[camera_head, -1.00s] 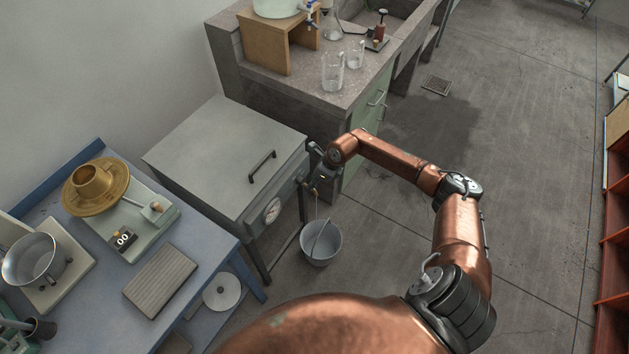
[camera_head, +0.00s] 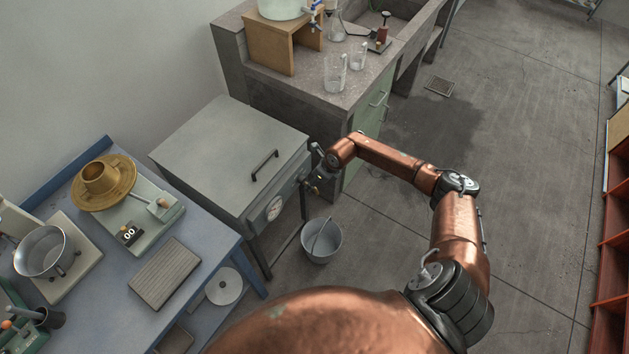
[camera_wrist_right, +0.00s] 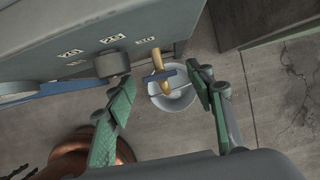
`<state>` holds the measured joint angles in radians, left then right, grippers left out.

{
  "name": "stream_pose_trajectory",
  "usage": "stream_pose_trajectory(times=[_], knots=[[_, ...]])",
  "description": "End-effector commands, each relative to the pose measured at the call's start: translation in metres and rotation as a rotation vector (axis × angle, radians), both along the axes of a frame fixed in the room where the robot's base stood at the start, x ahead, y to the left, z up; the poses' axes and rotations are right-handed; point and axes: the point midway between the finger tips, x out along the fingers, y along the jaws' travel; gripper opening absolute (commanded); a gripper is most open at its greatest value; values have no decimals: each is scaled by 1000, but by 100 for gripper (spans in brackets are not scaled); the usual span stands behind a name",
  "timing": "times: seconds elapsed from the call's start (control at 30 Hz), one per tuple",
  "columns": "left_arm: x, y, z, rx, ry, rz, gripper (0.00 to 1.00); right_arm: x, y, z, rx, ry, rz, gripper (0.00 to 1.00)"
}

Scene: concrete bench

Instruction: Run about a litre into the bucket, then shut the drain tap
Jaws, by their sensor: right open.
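The drain tap (camera_head: 313,186) is on the right end of the grey lidded tank (camera_head: 225,150), low down. In the right wrist view the brass tap (camera_wrist_right: 158,60) has a dark bar-shaped handle (camera_wrist_right: 166,75) lying across its body. The grey bucket (camera_head: 321,242) stands on the floor below, its wire handle across its mouth; it also shows under the tap in the wrist view (camera_wrist_right: 180,102). My right gripper (camera_head: 314,168) is open, its green-padded fingers (camera_wrist_right: 162,82) on either side of the tap, apart from it. I see no clear stream now. The water level is unreadable. My left gripper is out of view.
A blue bench (camera_head: 205,285) with scales and a pan stands at the left. A stone sink bench (camera_head: 310,85) with glass beakers stands behind the tank. Open floor (camera_head: 400,240) lies right of the bucket.

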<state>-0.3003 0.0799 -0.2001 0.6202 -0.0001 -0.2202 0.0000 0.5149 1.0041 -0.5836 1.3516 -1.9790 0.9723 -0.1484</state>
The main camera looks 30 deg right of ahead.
Motion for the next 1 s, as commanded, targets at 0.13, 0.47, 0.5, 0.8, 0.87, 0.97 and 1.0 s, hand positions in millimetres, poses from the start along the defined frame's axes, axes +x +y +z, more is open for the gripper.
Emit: stream_pose_trajectory(times=[0.13, 0.47, 0.5, 0.8, 0.87, 0.97, 1.0], knots=[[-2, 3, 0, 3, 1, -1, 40, 0, 0, 1, 0, 0, 0, 49], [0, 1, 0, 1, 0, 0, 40, -16, -8, 44, -3, -2, 2, 49], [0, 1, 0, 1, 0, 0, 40, -20, -9, 51, -2, -1, 1, 49], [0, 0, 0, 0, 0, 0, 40, -38, -16, 99, -2, -1, 0, 49], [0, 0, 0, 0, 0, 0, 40, -40, -17, 105, 0, -1, 0, 49], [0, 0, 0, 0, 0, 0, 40, -42, -17, 109, -1, 0, -1, 49], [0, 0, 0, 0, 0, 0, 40, -43, -18, 110, -1, 1, -1, 49]])
